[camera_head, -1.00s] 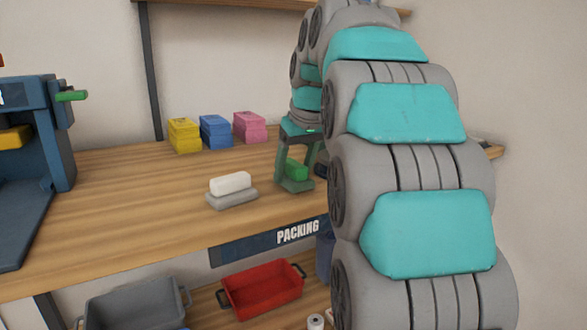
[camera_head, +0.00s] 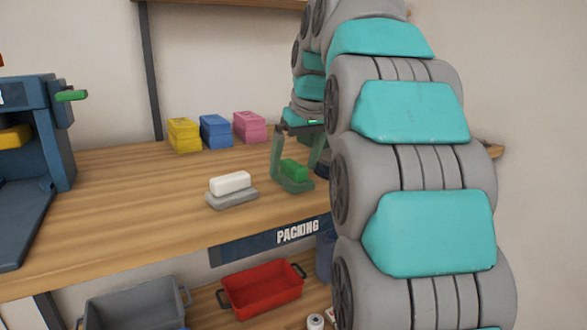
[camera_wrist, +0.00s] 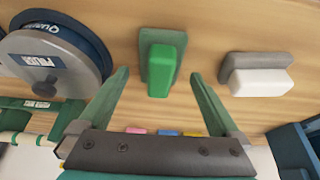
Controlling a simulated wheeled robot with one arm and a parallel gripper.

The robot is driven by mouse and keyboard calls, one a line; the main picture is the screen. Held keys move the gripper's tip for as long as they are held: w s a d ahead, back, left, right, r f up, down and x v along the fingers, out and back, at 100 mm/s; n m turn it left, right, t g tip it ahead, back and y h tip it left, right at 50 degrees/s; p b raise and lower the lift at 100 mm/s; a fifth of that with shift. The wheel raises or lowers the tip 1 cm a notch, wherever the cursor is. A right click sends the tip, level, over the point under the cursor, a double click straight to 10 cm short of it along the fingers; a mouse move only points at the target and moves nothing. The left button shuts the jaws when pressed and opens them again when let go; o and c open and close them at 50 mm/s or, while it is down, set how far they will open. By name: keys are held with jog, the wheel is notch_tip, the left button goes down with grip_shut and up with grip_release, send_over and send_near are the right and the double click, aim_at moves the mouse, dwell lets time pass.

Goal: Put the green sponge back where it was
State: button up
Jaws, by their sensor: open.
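The green sponge (camera_head: 293,170) sits on a small grey-green base (camera_head: 296,186) on the wooden bench, near its front edge. In the wrist view the sponge (camera_wrist: 163,70) lies on its base (camera_wrist: 150,38), between and just beyond the fingertips. My gripper (camera_head: 296,178) is open, its fingers on either side of the sponge, with a gap on both sides in the wrist view (camera_wrist: 161,76). I cannot tell how high the fingertips are above the bench.
A white block (camera_head: 230,182) on a grey base stands left of the sponge. Yellow (camera_head: 184,136), blue (camera_head: 216,132) and pink (camera_head: 250,127) blocks stand at the back. A round blue-grey object (camera_wrist: 50,60) is close beside one finger. The bench's left middle is clear.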

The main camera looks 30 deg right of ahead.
aim_at(301, 167)
jog(key=v, duration=0.5)
jog(key=shift+r, duration=0.3)
jog(key=shift+p+v, duration=2.05)
jog(key=shift+v, duration=0.35)
jog(key=shift+s+f, duration=0.1)
